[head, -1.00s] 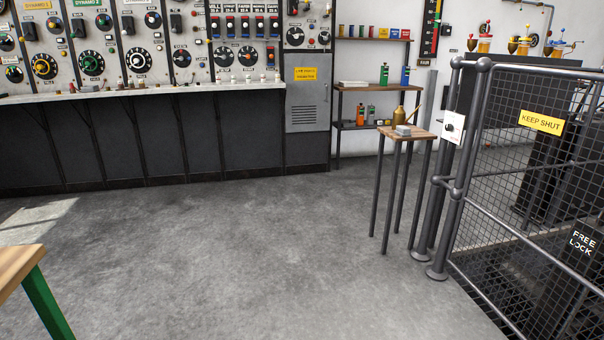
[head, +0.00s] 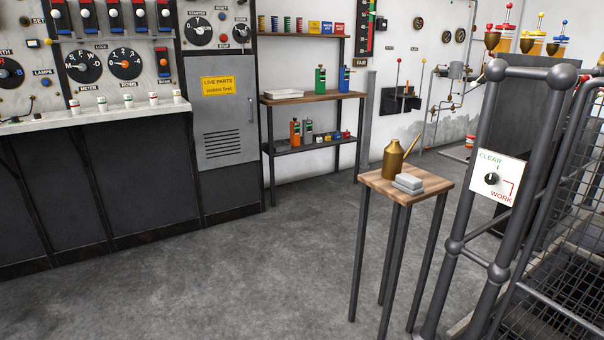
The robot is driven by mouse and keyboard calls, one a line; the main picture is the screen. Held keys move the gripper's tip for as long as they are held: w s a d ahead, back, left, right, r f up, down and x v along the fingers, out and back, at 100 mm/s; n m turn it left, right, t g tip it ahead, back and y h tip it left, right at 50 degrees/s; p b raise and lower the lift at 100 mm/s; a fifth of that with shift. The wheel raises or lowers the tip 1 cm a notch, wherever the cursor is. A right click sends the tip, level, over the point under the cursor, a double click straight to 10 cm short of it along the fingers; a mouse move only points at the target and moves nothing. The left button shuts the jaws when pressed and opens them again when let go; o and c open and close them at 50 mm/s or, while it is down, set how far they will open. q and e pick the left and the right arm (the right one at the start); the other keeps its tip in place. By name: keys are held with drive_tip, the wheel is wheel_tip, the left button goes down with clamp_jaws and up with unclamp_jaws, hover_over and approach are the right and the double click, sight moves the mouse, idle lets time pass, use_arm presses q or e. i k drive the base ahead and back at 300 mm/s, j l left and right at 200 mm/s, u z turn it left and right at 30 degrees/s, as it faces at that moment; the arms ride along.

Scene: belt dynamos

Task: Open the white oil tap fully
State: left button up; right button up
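Three oilers stand at the top right, with amber glass bodies and brass cups: one with a red top (head: 507,14), one with a yellow top (head: 540,20) and one with a blue top (head: 563,24). I cannot make out a white oil tap for certain. The parts below the oilers are partly hidden by the grey railing post (head: 530,72). Neither of my grippers is in view.
A small wooden stand (head: 433,187) with a brass oil can (head: 394,160) and a grey block stands before the railing. A CLEAR/WORK switch plate (head: 496,178) is on the post. Shelves (head: 312,97) stand behind. Floor at front left is clear.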

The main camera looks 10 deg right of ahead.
sight(473, 84)
drive_tip(key=i+u, duration=0.1)
drive_tip(key=i, duration=0.8)
drive_tip(key=i+l+u, duration=0.1)
drive_tip(key=i, duration=0.8)
drive_tip(key=i+z, duration=0.3)
drive_tip(key=i+j+z, duration=0.15)
drive_tip(key=i+z, duration=0.15)
drive_tip(key=i, duration=0.25)
drive_tip(key=i+z, duration=0.15)
drive_tip(key=z, duration=0.3)
drive_tip(key=i+z, duration=0.15)
drive_tip(key=z, duration=0.3)
drive_tip(key=i+z, duration=0.15)
drive_tip(key=z, duration=0.25)
drive_tip(key=i+j+z, duration=0.15)
drive_tip(key=z, duration=0.3)
drive_tip(key=i+j+z, duration=0.1)
drive_tip(key=i+z, duration=0.15)
drive_tip(key=z, duration=0.15)
drive_tip(key=i+j+z, duration=0.15)
drive_tip(key=z, duration=0.3)
drive_tip(key=i+j, duration=0.05)
